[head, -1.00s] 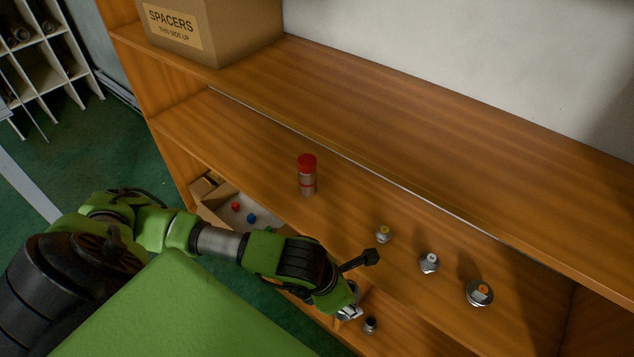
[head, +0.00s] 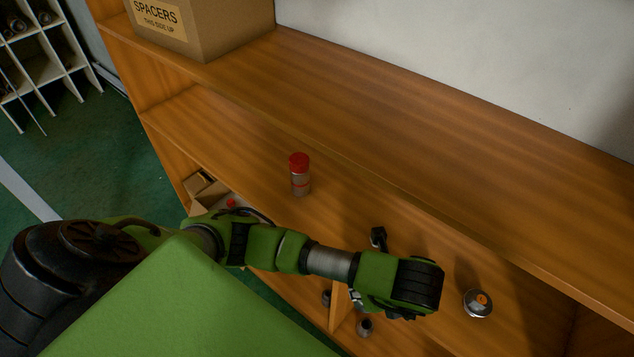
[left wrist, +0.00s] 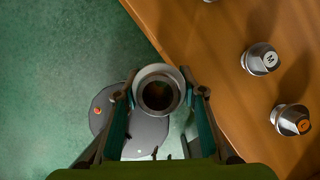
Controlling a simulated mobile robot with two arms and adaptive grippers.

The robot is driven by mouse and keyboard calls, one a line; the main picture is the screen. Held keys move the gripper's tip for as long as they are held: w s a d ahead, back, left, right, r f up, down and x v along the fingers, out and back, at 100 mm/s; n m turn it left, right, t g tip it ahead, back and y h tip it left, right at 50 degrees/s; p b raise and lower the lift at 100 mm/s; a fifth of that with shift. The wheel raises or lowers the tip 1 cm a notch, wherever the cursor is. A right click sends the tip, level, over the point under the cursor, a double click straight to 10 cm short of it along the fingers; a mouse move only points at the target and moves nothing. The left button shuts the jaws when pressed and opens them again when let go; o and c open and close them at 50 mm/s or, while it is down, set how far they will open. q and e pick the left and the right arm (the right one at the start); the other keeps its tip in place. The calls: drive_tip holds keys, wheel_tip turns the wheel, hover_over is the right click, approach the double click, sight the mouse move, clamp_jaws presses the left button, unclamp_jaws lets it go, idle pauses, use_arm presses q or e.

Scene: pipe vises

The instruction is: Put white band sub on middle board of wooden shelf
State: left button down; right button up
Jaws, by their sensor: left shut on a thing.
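My left gripper (left wrist: 160,88) is shut on a hollow round metal piece (left wrist: 160,72) with a pale rim and dark bore, seen end-on in the left wrist view. I cannot make out a white band on it from this angle. The piece is over the green floor, just outside the front edge of the wooden shelf's middle board (left wrist: 218,60). In the head view my left arm reaches across this middle board (head: 345,195), and its wrist hides the fingers and most of what they hold. My right gripper is not in view.
On the middle board stand a red-capped cylinder (head: 300,178), an orange-labelled fitting (head: 478,303) and an M-marked fitting (left wrist: 260,60). Dark-mouthed fittings (head: 366,327) are lower down. A SPACERS carton (head: 205,30) sits on the top board. The board around the red-capped cylinder is clear.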

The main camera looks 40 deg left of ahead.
use_arm(q)
drive_tip(key=w+a+b, duration=0.1)
drive_tip(key=a, duration=0.1)
drive_tip(key=w+a+b, duration=0.3)
drive_tip(key=shift+w+a+f, duration=0.1)
drive_tip(key=shift+a+f, duration=0.25)
drive_tip(key=shift+f, duration=0.05)
drive_tip(key=w+a, duration=0.4)
drive_tip(key=a, duration=0.1)
drive_tip(key=w+a+b, duration=0.1)
drive_tip(key=w+a, duration=0.3)
drive_tip(key=a, duration=0.1)
drive_tip(key=w+a, duration=0.4)
drive_tip(key=a, duration=0.1)
drive_tip(key=shift+w+a+r+b, duration=0.15)
drive_tip(key=shift+a+r+b, duration=0.15)
drive_tip(key=shift+a+r, duration=0.1)
drive_tip(key=w+a, duration=0.1)
drive_tip(key=w+a+b, duration=0.1)
drive_tip(key=a, duration=0.1)
drive_tip(key=shift+w+f, duration=0.1)
drive_tip(key=shift+w, duration=0.15)
drive_tip(key=shift+s+d+f, duration=0.1)
drive_tip(key=shift+f, duration=0.6)
drive_tip(key=c, duration=1.3)
unclamp_jaws()
drive_tip(key=shift+s, duration=0.1)
